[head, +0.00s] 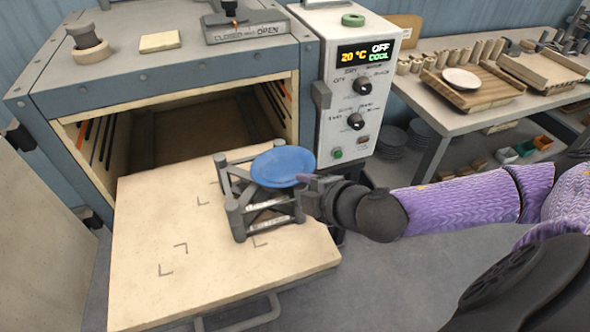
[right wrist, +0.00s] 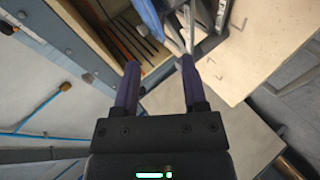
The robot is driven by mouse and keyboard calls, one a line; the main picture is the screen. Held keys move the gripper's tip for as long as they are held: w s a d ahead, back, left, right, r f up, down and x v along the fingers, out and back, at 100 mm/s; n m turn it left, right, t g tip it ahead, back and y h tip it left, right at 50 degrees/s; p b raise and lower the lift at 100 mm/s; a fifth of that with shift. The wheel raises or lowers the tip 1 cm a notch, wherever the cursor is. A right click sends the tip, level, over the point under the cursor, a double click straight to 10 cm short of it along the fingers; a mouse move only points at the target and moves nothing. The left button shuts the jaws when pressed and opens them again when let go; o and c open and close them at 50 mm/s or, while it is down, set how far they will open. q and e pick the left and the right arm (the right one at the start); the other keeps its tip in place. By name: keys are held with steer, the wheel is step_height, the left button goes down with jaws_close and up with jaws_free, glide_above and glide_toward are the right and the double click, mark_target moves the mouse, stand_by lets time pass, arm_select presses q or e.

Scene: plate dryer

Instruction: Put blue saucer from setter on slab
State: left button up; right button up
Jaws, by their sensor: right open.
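The blue saucer (head: 284,166) rests on top of the grey metal setter (head: 238,216). The setter stands on the cream slab (head: 170,265), which extends out from the open dryer and has dark corner marks on it. My right gripper (head: 306,181) is at the saucer's right edge. In the right wrist view its two dark purple fingers (right wrist: 160,70) are apart with nothing between them. The saucer's blue edge (right wrist: 148,16) shows just beyond them; I cannot tell whether they touch it. My left gripper is not in view.
The dryer (head: 180,75) has a dark open chamber behind the slab. Its control box (head: 352,100) stands close behind the saucer. A shelf table (head: 425,110) with a wooden tray and white dish is at the back right. The slab's left and front are bare.

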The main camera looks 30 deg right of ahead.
mark_target(285, 184)
steer(key=b+x, duration=0.2)
steer(key=x, duration=0.6)
steer(key=shift+s+f, duration=0.2)
steer(key=shift+w, duration=0.2)
steer(key=shift+s, duration=0.1)
jaws_close()
